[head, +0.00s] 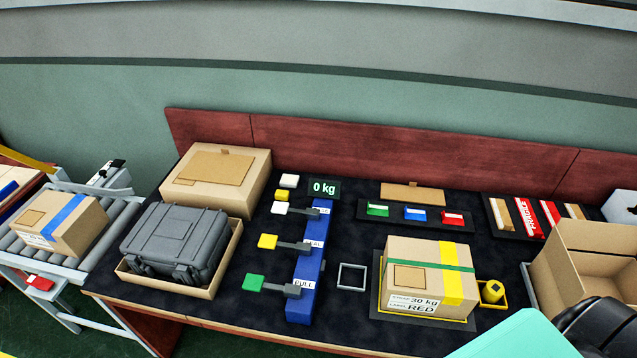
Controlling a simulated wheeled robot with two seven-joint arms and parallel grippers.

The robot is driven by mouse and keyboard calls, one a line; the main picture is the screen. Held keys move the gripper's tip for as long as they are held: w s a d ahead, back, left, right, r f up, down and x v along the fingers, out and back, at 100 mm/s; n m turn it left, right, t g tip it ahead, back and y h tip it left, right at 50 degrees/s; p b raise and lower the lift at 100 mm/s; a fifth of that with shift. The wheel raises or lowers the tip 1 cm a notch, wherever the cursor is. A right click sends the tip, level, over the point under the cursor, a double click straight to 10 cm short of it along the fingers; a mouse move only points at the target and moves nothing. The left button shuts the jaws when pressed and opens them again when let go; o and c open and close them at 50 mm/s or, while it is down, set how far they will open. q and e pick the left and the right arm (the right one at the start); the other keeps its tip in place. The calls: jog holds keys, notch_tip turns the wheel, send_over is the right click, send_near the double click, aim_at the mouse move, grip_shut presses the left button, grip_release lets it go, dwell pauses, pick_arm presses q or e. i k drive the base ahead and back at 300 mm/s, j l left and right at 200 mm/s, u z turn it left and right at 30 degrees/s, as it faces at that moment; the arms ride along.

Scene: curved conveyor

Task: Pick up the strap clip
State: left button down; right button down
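No part is marked as the strap clip, and I cannot tell for certain which one it is. A small yellow block with a dark top (492,291) sits in a yellow square frame, right of the strapped carton (405,265). That carton carries a yellow and a green strap and a label reading 30 kg and RED. A blue bar (307,262) marked PULL has white, yellow (267,241) and green (253,283) tabs on grey arms to its left. Neither gripper shows; teal and black parts, probably mine, cover the lower right corner.
A grey case (176,243) in an open carton and a closed carton (217,178) fill the table's left. A black tray (376,222) holds green, blue and red pieces. An empty square frame (352,277) lies mid-table. An open box (585,260) stands right; a roller conveyor (105,215) left.

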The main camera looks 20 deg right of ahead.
aim_at(492, 291)
jog(key=z, duration=2.2)
jog(key=i+l+u, duration=0.15)
jog(key=l, duration=0.2)
jog(key=l+u, duration=0.15)
jog(key=l, duration=0.15)
jog(key=i, duration=0.05)
